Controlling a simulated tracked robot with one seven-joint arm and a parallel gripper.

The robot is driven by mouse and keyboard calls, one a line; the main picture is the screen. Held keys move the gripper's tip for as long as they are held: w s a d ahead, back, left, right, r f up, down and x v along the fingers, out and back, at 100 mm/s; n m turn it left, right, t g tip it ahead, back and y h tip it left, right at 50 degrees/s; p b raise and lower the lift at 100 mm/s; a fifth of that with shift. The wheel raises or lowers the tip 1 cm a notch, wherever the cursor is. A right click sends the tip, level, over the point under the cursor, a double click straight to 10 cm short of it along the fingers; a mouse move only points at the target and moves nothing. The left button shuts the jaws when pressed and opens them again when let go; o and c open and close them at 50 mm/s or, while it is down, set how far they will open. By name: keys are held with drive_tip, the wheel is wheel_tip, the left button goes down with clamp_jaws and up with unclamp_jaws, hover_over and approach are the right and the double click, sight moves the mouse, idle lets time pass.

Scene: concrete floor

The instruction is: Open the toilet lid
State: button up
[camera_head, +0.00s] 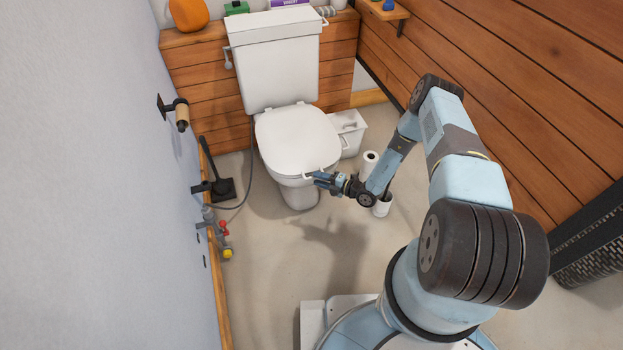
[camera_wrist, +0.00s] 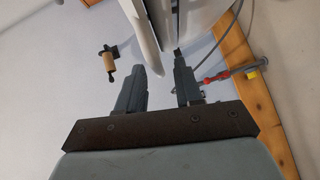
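The white toilet (camera_head: 299,184) stands against the back wall. Its lid (camera_head: 299,139) lies down flat over the bowl. My gripper (camera_head: 315,178) is at the front right edge of the lid, close to a small white tab there. In the wrist view my gripper (camera_wrist: 158,64) has its two dark fingers apart. The lid's white edge (camera_wrist: 147,42) reaches into the gap between the fingertips, nearer the left finger. The white bowl side (camera_wrist: 190,18) is beyond the right finger. I cannot tell whether either finger touches the lid.
Paper rolls (camera_head: 369,163) and a white bin (camera_head: 349,128) stand right of the toilet. The left wall holds a roll holder (camera_head: 181,113). Floor in front is clear.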

drive_tip(key=shift+x, duration=1.2)
clamp_jaws()
